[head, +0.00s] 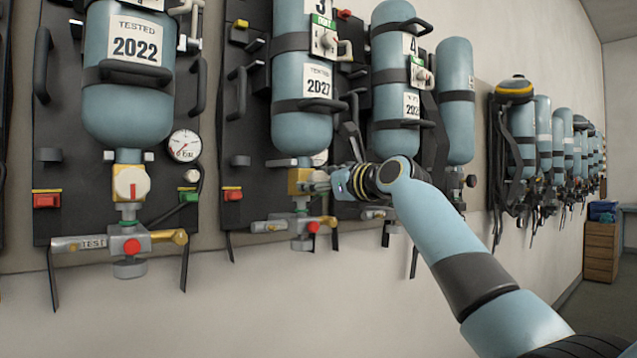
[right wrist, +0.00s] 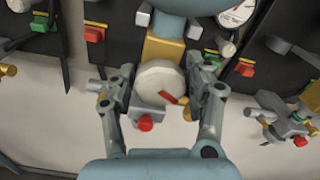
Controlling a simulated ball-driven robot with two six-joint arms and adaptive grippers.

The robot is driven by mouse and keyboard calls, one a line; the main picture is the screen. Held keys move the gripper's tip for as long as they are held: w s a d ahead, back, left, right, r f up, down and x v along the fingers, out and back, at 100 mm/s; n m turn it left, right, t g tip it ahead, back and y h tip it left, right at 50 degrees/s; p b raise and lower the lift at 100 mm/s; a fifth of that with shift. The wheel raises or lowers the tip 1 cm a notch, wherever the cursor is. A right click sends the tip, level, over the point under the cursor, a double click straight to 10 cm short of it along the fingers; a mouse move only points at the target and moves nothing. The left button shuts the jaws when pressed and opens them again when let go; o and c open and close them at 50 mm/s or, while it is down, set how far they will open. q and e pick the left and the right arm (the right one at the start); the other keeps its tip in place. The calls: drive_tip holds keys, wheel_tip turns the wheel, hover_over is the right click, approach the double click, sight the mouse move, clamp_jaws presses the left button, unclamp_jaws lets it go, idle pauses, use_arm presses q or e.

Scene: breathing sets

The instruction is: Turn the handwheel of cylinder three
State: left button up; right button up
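Cylinder three (head: 302,130) is a blue bottle hung upside down on a dark wall plate, with a number 3 tag and a "TESTED 2027" label. The handwheel (right wrist: 158,80) is round and off-white, with a red mark pointing to the lower right in the right wrist view. The two fingers of my right gripper (right wrist: 160,76) stand on opposite sides of its rim, with no clear gap. In the head view the fingers hide the wheel. My left gripper is not in view.
A cylinder labelled 2022 (head: 128,100) hangs to the left, with its own handwheel (head: 131,183) and gauge (head: 185,146). Cylinder four (head: 397,140) hangs close on the right. A grey outlet fitting (head: 293,226) with a red knob is just below. Straps dangle from the plates.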

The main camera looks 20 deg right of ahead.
drive_tip(key=c, duration=0.7)
